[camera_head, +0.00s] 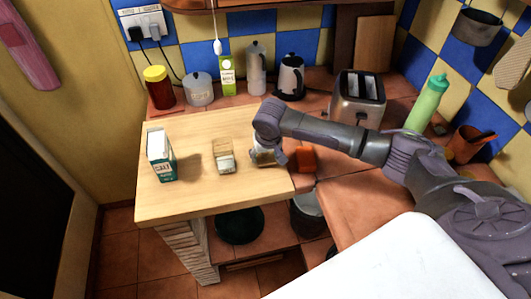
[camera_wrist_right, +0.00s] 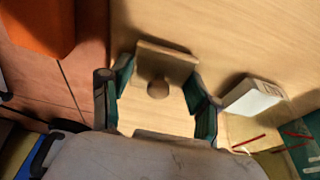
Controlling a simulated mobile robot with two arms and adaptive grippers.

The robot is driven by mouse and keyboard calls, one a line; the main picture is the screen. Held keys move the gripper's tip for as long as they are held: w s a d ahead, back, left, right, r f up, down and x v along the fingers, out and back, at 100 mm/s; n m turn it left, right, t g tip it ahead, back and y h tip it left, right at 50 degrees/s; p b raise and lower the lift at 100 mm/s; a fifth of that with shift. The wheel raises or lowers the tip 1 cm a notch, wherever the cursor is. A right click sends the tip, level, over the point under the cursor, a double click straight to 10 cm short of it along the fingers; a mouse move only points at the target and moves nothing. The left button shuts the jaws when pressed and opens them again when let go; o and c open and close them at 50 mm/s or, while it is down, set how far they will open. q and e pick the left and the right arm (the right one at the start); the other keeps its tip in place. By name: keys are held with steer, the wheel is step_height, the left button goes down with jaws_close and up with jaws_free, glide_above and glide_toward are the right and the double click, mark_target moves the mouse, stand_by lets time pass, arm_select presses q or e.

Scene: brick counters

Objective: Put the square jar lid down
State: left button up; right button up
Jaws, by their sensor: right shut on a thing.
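The square jar lid (camera_wrist_right: 158,88) is wood-coloured with a round knob, and it shows between my right fingers in the wrist view. My right gripper (camera_wrist_right: 160,92) is shut on it. I cannot tell whether the lid touches the board. A small square glass jar (camera_head: 223,156) with white contents stands just left of the gripper. It also shows in the wrist view (camera_wrist_right: 253,97). My left gripper is not in view.
A salt carton (camera_head: 161,156) stands left on the wooden board (camera_head: 190,202). An orange block (camera_head: 305,158) is close to the gripper's right. A toaster (camera_head: 358,98), kettle (camera_head: 291,77) and red jar (camera_head: 159,88) stand behind. The board's front left is clear.

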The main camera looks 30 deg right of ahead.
steer(key=shift+f, duration=0.15)
steer(key=o, duration=1)
steer(key=v, duration=1.2)
steer(key=shift+b, duration=0.45)
steer(key=shift+w, duration=0.1)
